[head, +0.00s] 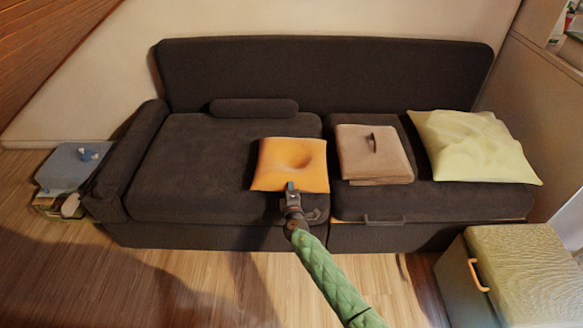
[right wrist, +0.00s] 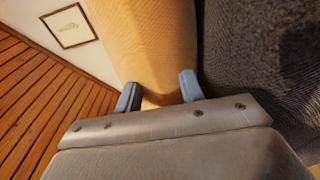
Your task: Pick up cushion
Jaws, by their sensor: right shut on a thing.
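An orange cushion (head: 290,160) with a dent in its middle is at the front edge of the dark sofa's left seat. My right gripper (head: 291,187) is at the cushion's front edge and is shut on it. In the right wrist view the cushion (right wrist: 150,45) fills the space ahead, and its edge sits between the two fingertips (right wrist: 160,97). I cannot tell whether the cushion rests on the seat or is slightly lifted. My left gripper is not in view.
The dark sofa (head: 200,165) also holds a brown cushion (head: 365,150) and a pale yellow cushion (head: 475,145). A box with an orange handle (head: 515,270) stands at the front right. A blue-lidded box (head: 68,168) is at the left. The wooden floor (head: 130,285) at the front left is clear.

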